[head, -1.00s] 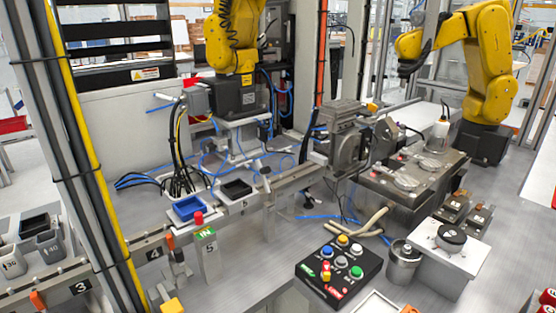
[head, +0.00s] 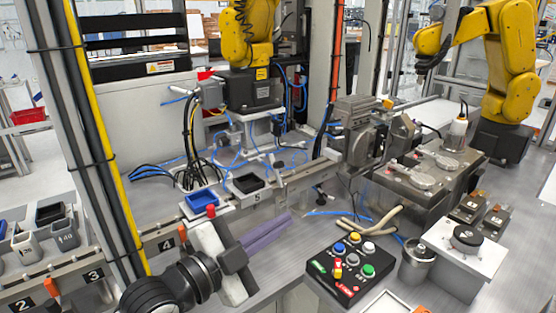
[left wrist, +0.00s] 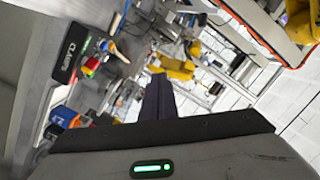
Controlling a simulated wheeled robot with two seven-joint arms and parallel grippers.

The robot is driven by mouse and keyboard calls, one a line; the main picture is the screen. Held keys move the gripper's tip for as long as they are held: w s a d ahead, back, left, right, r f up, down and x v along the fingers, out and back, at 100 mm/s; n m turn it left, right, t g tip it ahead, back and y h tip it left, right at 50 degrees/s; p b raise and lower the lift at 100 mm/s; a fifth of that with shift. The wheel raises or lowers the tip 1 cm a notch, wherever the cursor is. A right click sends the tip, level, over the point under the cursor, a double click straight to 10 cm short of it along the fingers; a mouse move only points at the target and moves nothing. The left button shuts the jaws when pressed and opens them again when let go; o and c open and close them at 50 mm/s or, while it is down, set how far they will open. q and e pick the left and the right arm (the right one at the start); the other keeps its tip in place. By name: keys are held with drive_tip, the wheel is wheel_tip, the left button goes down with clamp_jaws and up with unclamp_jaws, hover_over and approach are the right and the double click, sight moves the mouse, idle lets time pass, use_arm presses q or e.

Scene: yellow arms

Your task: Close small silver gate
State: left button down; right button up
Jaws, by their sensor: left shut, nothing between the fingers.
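My left gripper (head: 286,220) reaches in from the lower left of the head view. Its two purple-grey fingers are together and empty, over the grey worktop in front of the rail. In the left wrist view the shut fingers (left wrist: 158,95) point up the picture with nothing between them. A silver metal unit (head: 358,135) stands on the rail at the centre, beyond and right of the fingertips and apart from them. I cannot tell for certain which part is the small silver gate, or whether it is open. My right gripper is not in view.
A black button box (head: 345,270) lies right of the gripper. A blue tray (head: 202,200) and a black tray (head: 247,184) sit on the rail. A red button (head: 211,210) is close beside my wrist. A metal canister (head: 416,262) stands farther right. Yellow robot arms (head: 246,40) stand behind.

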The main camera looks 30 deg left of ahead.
use_arm(q)
drive_tip(key=w+a+r+m+y+p, duration=0.1)
drive_tip(key=w+a+r, duration=0.1)
drive_tip(key=a+r, duration=0.4)
drive_tip(key=w+a+f+b, duration=0.1)
drive_tip(key=w+b, duration=0.2)
drive_tip(key=w, duration=0.7)
drive_tip(key=shift+w+f+m+g, duration=0.3)
drive_tip(key=shift+f+m+g, duration=0.1)
